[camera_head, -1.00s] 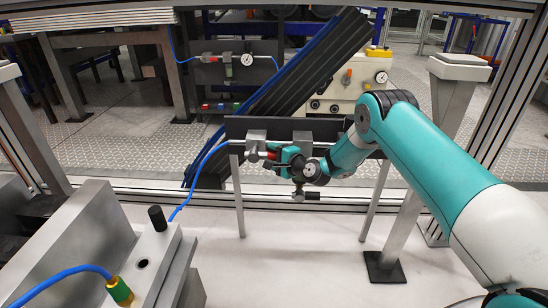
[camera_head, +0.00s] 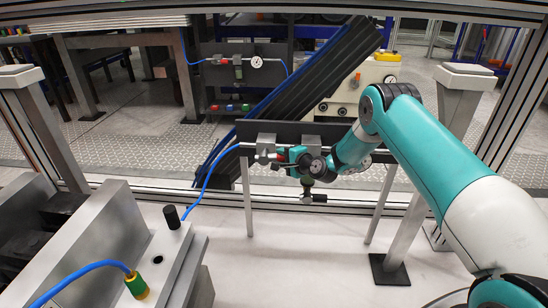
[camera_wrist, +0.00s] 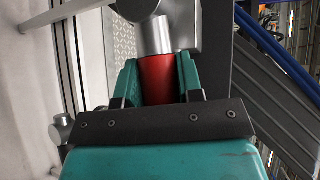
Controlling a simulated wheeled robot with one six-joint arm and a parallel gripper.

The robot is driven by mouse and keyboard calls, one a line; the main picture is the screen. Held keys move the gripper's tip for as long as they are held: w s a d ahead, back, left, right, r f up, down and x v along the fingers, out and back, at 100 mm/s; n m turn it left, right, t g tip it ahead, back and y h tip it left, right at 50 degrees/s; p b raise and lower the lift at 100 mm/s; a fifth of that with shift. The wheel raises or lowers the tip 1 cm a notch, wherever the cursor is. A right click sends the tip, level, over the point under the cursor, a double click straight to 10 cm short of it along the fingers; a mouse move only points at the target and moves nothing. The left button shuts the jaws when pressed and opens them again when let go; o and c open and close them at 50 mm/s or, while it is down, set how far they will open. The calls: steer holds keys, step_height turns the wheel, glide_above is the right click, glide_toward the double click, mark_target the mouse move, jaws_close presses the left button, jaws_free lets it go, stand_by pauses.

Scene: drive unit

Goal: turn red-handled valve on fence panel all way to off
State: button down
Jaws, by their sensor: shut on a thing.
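The red-handled valve is on the small dark panel (camera_head: 262,130), which stands on legs in front of the frame. Its red handle (camera_wrist: 157,79) points out from a grey metal valve body (camera_wrist: 171,16) in the wrist view. My gripper (camera_wrist: 157,84) is shut on the red handle, with one teal finger on each side. In the head view my gripper (camera_head: 284,156) reaches the panel from the right and covers most of the handle. The handle's exact angle is hard to tell there.
A blue hose (camera_head: 212,166) runs to the panel's left end. A grey metal block with a black knob (camera_head: 171,216) stands at front left. A second panel with a gauge (camera_head: 257,62) is behind the frame. The white floor (camera_head: 310,255) before the panel is clear.

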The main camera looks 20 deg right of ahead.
steer(key=c, duration=0.8)
jaws_free()
steer(key=shift+r, duration=0.1)
steer(key=shift+o, duration=0.2)
steer(key=p+v, duration=0.1)
steer(key=v, duration=1.6)
steer(key=shift+s+p, duration=0.15)
steer(key=shift+p, duration=0.25)
steer(key=shift+r, duration=0.1)
